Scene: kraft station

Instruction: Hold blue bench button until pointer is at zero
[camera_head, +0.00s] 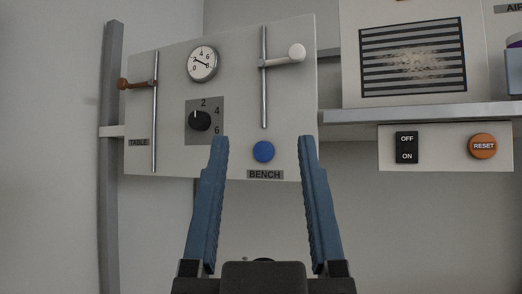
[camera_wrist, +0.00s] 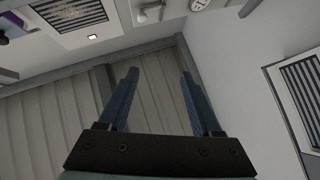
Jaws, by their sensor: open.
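The blue bench button (camera_head: 263,151) is on the lower right of a pale wall panel (camera_head: 165,110), just above a BENCH label (camera_head: 265,174). A round white gauge (camera_head: 202,64) with a thin dark pointer sits near the panel's top. Its pointer slants across the dial; the exact reading is too small to tell. My gripper (camera_head: 263,140) is open and empty, its blue fingers framing the button in the head view. They do not visibly touch it. In the wrist view, my gripper (camera_wrist: 159,73) is open over the floor, and the gauge (camera_wrist: 199,4) is at the top edge.
A black dial knob (camera_head: 199,121) and two slider levers, one brown (camera_head: 136,84) and one white (camera_head: 284,58), stick out from the panel. A shelf (camera_head: 420,113) juts out at right, above an OFF/ON switch (camera_head: 407,147) and an orange RESET button (camera_head: 483,146).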

